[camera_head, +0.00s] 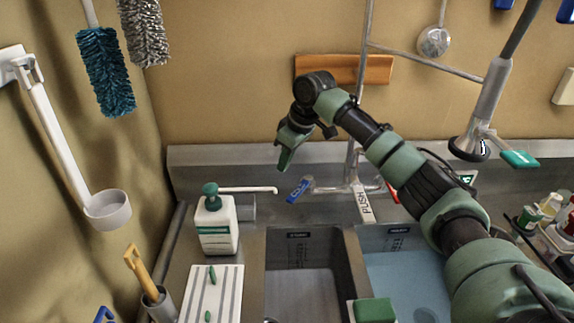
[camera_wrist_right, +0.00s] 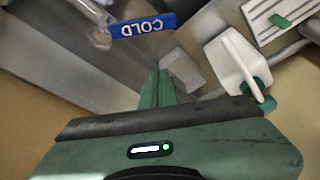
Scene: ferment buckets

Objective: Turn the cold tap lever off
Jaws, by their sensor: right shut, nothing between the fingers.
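The blue cold tap lever (camera_head: 299,190) sits at the left end of the tap fitting, behind the sinks, pointing down and left. In the right wrist view the lever (camera_wrist_right: 143,26) shows its COLD label upside down. My right gripper (camera_head: 284,163) is shut and empty, pointing down just above and left of the lever in the head view. Its green fingers (camera_wrist_right: 157,88) are together in the wrist view, with a visible gap to the lever. The red lever (camera_head: 391,192) is at the right end of the fitting, partly behind my arm. My left gripper is not in view.
A PUSH tag (camera_head: 364,203) hangs at the middle of the fitting. The left basin (camera_head: 302,290) looks empty; the right basin (camera_head: 400,280) looks bluish. A spray head (camera_head: 470,143) hangs at right.

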